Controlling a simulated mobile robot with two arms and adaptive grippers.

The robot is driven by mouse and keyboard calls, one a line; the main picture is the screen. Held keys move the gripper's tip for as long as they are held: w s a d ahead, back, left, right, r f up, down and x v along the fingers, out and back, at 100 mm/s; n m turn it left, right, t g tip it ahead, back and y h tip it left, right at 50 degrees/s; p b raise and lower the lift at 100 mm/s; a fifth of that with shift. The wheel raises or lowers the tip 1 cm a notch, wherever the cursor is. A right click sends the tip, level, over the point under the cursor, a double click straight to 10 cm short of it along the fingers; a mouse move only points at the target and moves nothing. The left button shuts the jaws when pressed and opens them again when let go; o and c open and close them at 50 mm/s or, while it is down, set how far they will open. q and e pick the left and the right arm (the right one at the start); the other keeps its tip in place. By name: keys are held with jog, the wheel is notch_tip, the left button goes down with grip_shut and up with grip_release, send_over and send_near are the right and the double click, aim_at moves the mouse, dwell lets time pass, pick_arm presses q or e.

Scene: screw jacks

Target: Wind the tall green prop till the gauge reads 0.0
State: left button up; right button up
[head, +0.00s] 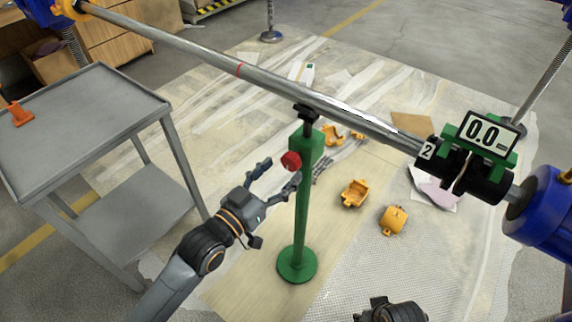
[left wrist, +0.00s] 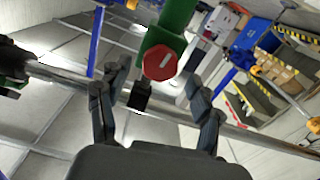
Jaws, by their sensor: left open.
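The tall green prop (head: 301,215) stands upright on a round base, its dark head under the long steel bar (head: 220,62). Its red knob (head: 291,161) faces left and shows as a red hexagon (left wrist: 163,62) in the left wrist view. The gauge (head: 482,133) on the bar's right end reads 0.0. My left gripper (head: 279,174) is open at the knob, one finger on each side in the head view. In the left wrist view the knob is beyond the open fingers (left wrist: 157,82); contact cannot be told.
Orange pieces (head: 354,193) and (head: 393,220) lie on the covered floor right of the prop. A blue stand (head: 545,210) carries the bar's right end. A dark arm part (head: 395,312) shows at the bottom edge.

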pick_arm(q)
jog(key=v, duration=0.8)
jog(key=shift+s+a, duration=0.25)
jog(key=shift+s, duration=0.05)
jog(key=shift+r, duration=0.1)
dwell(1.6)
